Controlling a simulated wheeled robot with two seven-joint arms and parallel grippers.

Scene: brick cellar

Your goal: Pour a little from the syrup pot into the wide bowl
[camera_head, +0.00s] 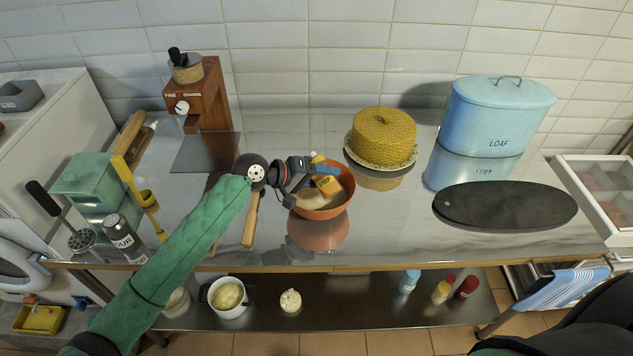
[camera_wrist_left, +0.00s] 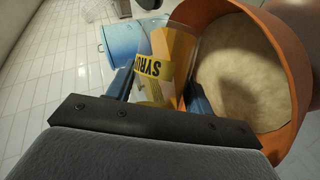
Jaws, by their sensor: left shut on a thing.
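The wide bowl (camera_head: 340,207) is orange and stands on the shiny worktop, with something pale, like dough, inside. It also shows at the right of the left wrist view (camera_wrist_left: 295,75). My left gripper (camera_head: 314,170) reaches over the bowl and is shut on the syrup pot (camera_head: 327,182), a small clear and orange pot with a yellow label. The label reads "SYRU" in the left wrist view (camera_wrist_left: 153,68). The pot is tilted over the bowl's inside. I cannot make out a stream of syrup. My right gripper is not in view.
A wooden-handled tool (camera_head: 250,220) lies left of the bowl. A yellow domed cake stand (camera_head: 383,138) and a blue LOAF bin (camera_head: 490,125) stand behind and to the right. A dark oval board (camera_head: 505,205) lies at the front right. A grinder (camera_head: 203,95) stands back left.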

